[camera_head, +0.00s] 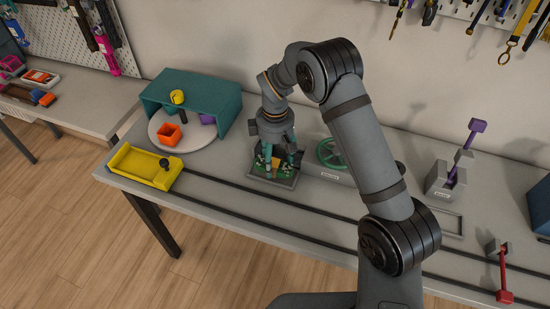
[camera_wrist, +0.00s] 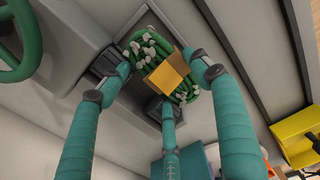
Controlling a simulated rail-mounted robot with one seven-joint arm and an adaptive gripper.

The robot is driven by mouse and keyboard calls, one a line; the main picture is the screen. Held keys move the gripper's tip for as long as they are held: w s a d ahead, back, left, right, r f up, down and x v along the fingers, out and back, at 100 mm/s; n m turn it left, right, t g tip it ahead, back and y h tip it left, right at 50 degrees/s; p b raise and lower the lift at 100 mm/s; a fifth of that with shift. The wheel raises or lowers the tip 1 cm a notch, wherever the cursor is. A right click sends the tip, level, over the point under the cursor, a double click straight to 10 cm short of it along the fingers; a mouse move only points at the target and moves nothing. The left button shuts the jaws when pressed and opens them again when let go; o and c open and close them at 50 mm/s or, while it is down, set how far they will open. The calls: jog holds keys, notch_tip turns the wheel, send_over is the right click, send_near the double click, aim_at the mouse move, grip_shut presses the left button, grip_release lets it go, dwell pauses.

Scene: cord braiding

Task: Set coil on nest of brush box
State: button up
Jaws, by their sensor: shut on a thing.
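My gripper (camera_head: 275,162) has teal fingers and points down over a low grey tray-like box (camera_head: 284,182) in the middle of the table. I take this box to be the brush box; its front label is too small to read. In the wrist view my gripper (camera_wrist: 165,75) is shut around a green coil (camera_wrist: 136,52) with many pale tips and a yellow-orange block (camera_wrist: 171,72) at its middle. The coil is over the grey box (camera_wrist: 148,17). Whether it touches the box floor is hidden by the fingers and coil.
A green handwheel (camera_head: 330,153) on a grey housing stands close right of the box. To the left are a yellow tray (camera_head: 140,168), a round grey turntable (camera_head: 190,139) with an orange box (camera_head: 168,134), and a teal shelter (camera_head: 222,98). Dark rails (camera_head: 240,215) run along the table front.

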aim_at(275, 162)
jog(key=o, duration=1.1)
jog(key=shift+f, duration=0.1)
jog(key=shift+o, duration=0.8)
jog(key=shift+r+p, duration=0.3)
notch_tip(275, 162, up, 13)
jog(key=shift+f, duration=0.2)
jog(key=shift+f, duration=0.15)
